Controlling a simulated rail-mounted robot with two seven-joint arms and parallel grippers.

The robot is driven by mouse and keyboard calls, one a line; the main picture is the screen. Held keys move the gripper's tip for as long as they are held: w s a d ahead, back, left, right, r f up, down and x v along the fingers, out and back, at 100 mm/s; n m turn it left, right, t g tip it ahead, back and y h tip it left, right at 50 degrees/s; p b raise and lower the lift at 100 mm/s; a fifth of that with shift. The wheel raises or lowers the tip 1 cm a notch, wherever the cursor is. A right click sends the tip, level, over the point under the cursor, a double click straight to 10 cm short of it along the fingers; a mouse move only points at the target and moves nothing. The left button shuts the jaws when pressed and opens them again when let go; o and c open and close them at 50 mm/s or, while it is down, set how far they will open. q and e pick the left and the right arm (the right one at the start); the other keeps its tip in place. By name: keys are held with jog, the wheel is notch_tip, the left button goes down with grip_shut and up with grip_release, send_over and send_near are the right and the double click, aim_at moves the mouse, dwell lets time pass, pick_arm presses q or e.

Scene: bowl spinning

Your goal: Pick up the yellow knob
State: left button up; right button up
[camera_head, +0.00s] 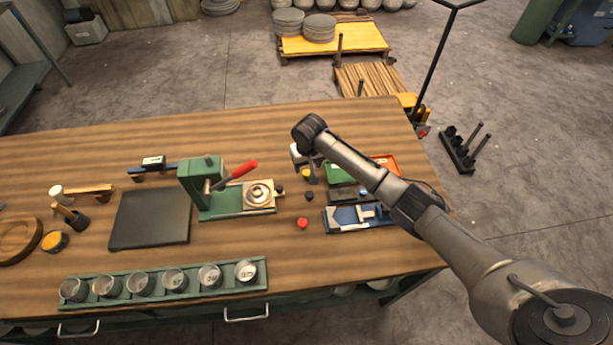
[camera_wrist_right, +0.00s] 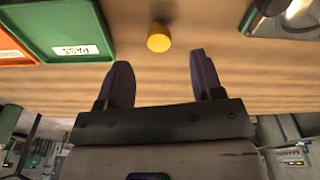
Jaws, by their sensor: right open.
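The yellow knob (camera_wrist_right: 158,38) stands on the wooden table in the right wrist view, just ahead of the gap between my fingers. It also shows as a small yellow spot under my right wrist in the head view (camera_head: 306,172), partly hidden by the gripper. My right gripper (camera_wrist_right: 160,66) is open and empty, its two dark fingers apart on either side of the knob's line. The fingertips are short of the knob and do not touch it. My left gripper is in neither view.
A green tray (camera_wrist_right: 68,28) and an orange tray lie close to the knob. A red knob (camera_head: 302,223) and dark knobs are nearby on the table. A green press with a red handle (camera_head: 243,169) stands to the left. A blue tray (camera_head: 345,226) holds metal parts.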

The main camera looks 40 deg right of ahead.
aim_at(307, 172)
jog(key=shift+w+d+f+b, duration=0.1)
jog(key=shift+w+f+b, duration=0.15)
jog(key=shift+f, duration=1.25)
jog(key=shift+w+d+f+b, duration=0.1)
jog(key=shift+f+b, duration=0.1)
jog(key=shift+f, duration=1.3)
jog(key=c, duration=1)
